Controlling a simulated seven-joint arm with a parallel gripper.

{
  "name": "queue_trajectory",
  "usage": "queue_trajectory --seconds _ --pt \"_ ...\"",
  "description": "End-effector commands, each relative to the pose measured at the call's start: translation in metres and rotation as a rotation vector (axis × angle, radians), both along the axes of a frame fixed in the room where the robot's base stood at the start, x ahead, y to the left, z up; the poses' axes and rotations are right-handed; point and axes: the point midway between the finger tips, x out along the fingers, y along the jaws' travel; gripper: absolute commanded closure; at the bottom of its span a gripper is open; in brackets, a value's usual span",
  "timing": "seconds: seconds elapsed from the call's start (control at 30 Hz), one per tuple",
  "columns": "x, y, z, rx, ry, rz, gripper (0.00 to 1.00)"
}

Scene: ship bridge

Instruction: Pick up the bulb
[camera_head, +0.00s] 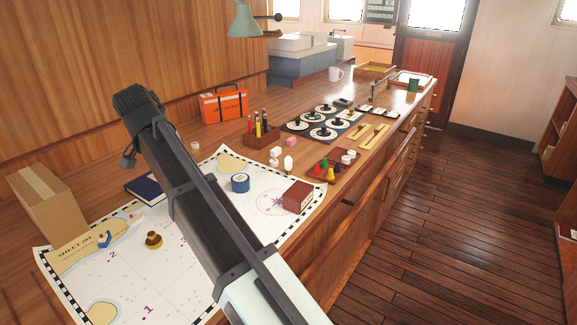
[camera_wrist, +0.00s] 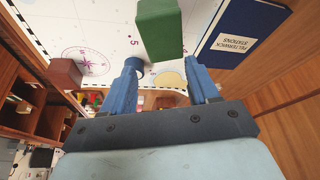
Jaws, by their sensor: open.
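A small white rounded piece that looks like the bulb (camera_head: 288,163) stands on the wooden counter in the head view, just beyond the chart's far edge and left of the small red tray. In the wrist view I cannot pick it out. My gripper (camera_wrist: 165,85) shows in the wrist view with its two blue fingers apart and nothing between the tips. It is over the chart side of the counter, apart from the bulb. In the head view my dark arm crosses the chart, and the fingers are not visible.
The chart (camera_head: 185,255) holds a blue tin (camera_head: 240,183), a red-brown box (camera_head: 298,197) and a brass piece (camera_head: 153,240). A green block (camera_wrist: 160,28) and a blue book (camera_wrist: 245,30) are near my fingers. A pen rack (camera_head: 262,138) and red tray (camera_head: 333,167) flank the bulb.

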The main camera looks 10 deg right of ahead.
Motion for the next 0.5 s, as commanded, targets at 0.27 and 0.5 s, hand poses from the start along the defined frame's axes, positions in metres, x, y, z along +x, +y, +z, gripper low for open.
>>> queue_trajectory --seconds 0.27,0.5 --pt "0.041 -0.091 -0.004 -0.002 0.005 -0.138 0.40" --pt "0.073 -0.194 -0.012 -0.008 0.016 -0.286 0.40"
